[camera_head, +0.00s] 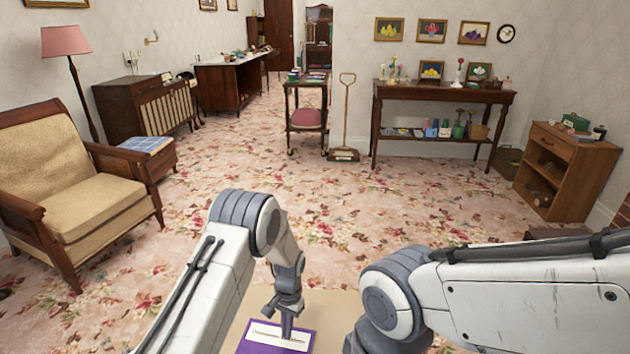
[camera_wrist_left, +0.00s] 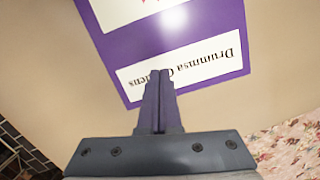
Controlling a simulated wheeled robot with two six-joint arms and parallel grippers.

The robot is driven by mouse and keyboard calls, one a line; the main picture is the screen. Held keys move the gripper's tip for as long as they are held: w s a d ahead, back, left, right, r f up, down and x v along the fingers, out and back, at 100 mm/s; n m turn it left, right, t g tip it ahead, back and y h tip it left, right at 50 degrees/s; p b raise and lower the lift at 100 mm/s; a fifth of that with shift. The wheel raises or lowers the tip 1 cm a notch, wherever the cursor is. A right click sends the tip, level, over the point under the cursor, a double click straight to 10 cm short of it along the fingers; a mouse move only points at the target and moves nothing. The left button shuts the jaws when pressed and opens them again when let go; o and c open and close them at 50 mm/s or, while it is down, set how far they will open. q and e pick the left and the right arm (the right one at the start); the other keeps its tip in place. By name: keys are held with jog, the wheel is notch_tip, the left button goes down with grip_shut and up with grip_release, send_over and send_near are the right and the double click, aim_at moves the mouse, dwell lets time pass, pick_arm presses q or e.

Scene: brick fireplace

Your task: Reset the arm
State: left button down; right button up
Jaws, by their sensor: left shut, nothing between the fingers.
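My left arm comes in from the left in the head view, and its gripper (camera_head: 287,325) points down over a purple card with a white label (camera_head: 246,346). In the left wrist view the two fingers of my left gripper (camera_wrist_left: 160,80) are together with nothing between them. The purple card (camera_wrist_left: 228,30) lies beyond the fingertips there, its printed label partly covered by them. I cannot tell whether the fingertips touch the card. My right arm (camera_head: 530,300) reaches in from the right at the bottom of the head view. Its gripper is out of the picture.
The card lies on a beige surface (camera_head: 330,304) in front of me. Flowered carpet (camera_head: 330,215) beyond is open. An armchair (camera_head: 90,205) stands at left, a dark console table (camera_head: 440,93) at the back, and a small wooden cabinet (camera_head: 548,190) at right.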

pick_arm(q)
jog(key=s+d+r, duration=0.3)
jog(key=s+r, duration=0.1)
jog(key=r, duration=0.3)
jog(key=s+d+r+m+t, duration=0.15)
jog(key=s+r, duration=0.25)
jog(key=r, duration=0.4)
jog(key=s+d+r, duration=0.4)
jog(key=r, duration=0.3)
jog(key=s+a+r+h, duration=0.1)
jog(key=s+r, duration=0.2)
jog(key=s, duration=0.3)
jog(key=s+a+r+m, duration=0.1)
jog(key=s+r, duration=0.1)
jog(key=s, duration=0.3)
jog(key=s+a+r+h, duration=0.1)
jog(key=s+r, duration=0.2)
jog(key=s, duration=0.3)
notch_tip(320, 180, up, 19)
jog(key=p, duration=1.9)
jog(key=shift+s, duration=0.25)
